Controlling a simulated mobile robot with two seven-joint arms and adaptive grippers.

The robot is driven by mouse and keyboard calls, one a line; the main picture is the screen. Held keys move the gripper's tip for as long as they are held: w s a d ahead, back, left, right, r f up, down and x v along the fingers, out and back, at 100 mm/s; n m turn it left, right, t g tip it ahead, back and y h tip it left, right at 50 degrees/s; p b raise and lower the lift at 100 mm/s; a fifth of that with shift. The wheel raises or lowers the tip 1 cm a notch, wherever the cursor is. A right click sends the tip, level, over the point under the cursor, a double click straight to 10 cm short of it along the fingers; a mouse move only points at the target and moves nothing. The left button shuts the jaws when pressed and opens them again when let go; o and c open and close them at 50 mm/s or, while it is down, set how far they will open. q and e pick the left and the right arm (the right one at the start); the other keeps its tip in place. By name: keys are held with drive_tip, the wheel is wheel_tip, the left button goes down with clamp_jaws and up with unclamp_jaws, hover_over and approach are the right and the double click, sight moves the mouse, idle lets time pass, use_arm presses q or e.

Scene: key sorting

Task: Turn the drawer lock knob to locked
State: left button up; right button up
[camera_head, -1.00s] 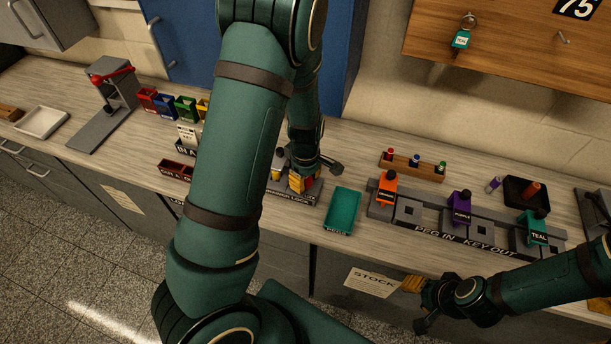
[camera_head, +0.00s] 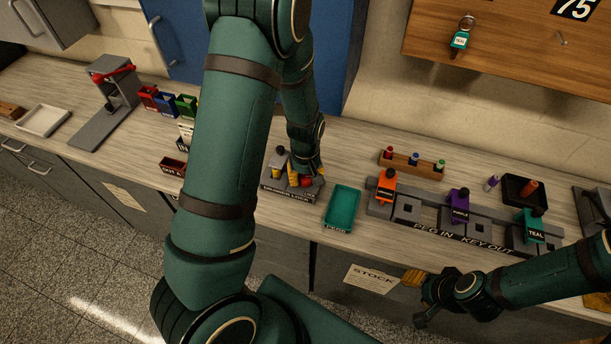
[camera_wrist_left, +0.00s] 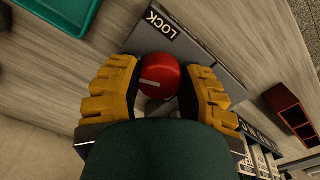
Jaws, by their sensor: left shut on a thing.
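The drawer lock is a grey base (camera_head: 275,184) with a label on its front edge, in the middle of the counter. Its red round knob (camera_head: 307,182) is at the base's right part. In the left wrist view the red knob (camera_wrist_left: 159,75) has a pale line on its top. My left gripper (camera_head: 300,180) has its yellow fingers on both sides of the knob and is shut on it; they also show in the left wrist view (camera_wrist_left: 161,88). The label end reading "LOCK" (camera_wrist_left: 161,25) shows beside it. My right gripper (camera_head: 420,290) hangs in front of the counter; its finger gap is unclear.
A teal tray (camera_head: 342,209) stands just right of the lock. A grey peg rack (camera_head: 407,208) with orange, purple and teal blocks stands farther right. Coloured bins (camera_head: 165,104) are at the back left. My left arm hides part of the counter.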

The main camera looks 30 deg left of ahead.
sight(305, 177)
idle(0.5)
use_arm(q)
drive_tip(key=o, duration=1.2)
drive_tip(key=shift+o, duration=0.2)
wheel_tip(305, 177, up, 12)
